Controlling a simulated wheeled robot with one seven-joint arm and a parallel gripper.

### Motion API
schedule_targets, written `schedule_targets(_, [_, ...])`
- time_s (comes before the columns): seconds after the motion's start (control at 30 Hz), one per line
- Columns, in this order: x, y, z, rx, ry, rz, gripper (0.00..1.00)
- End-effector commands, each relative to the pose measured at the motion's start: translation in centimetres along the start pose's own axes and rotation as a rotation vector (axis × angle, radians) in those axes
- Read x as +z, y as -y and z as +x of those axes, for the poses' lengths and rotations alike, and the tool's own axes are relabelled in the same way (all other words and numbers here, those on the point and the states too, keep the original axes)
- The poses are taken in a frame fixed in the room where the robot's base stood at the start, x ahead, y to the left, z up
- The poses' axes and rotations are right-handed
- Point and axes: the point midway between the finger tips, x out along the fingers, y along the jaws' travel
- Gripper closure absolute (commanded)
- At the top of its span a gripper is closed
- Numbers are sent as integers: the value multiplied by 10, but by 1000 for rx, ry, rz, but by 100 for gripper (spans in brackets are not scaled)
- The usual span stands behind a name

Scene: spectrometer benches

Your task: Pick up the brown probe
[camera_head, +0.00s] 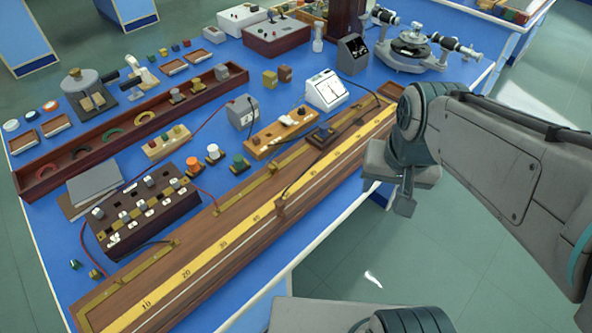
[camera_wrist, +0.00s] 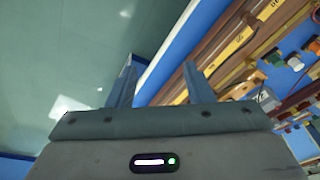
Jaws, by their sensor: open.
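A resistance box (camera_head: 140,212) with plugs stands left of the board. A white-faced meter (camera_head: 326,91), a wooden key block (camera_head: 282,132) and a long open wooden tray (camera_head: 60,182) lie farther back. A spectrometer (camera_head: 412,47) stands at the far right. Floor beside the bench is clear.

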Motion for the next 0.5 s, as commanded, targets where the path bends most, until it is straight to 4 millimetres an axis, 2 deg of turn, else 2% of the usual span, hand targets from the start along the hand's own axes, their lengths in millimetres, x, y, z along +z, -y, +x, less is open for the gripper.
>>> schedule_targets(0.2, [-31, 78, 18, 4, 107, 234, 53])
schedule_targets(0.4, [-37, 151, 40, 58, 171, 448, 53])
schedule_targets(0.5, [-34, 177, 48, 84, 185, 524, 53])
